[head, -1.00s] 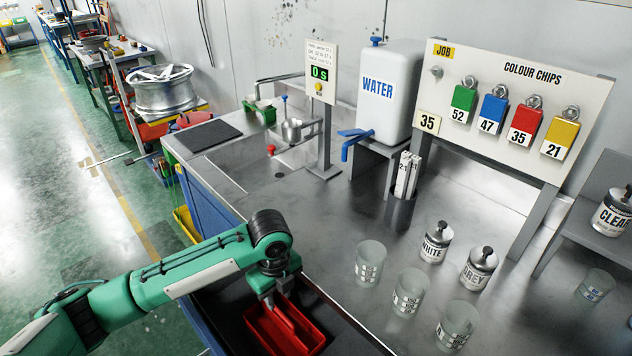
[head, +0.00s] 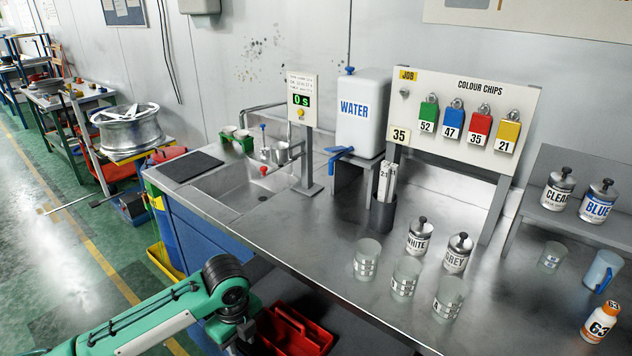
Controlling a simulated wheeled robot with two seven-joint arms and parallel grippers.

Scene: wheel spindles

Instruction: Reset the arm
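My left arm, green and black, comes in from the bottom left. Its gripper (head: 240,340) points down beside the left side of a red tray (head: 296,326) below the bench's front edge. The fingertips are small, dark and near the bottom edge, so I cannot tell whether they are open or shut. I see nothing held. My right arm and gripper are not in view.
The steel bench holds a black cup of sticks (head: 384,214), several clear cups, WHITE (head: 418,240) and GREY (head: 457,255) tins, and an orange-capped bottle (head: 600,322). A water tank (head: 362,112) and chip board stand behind.

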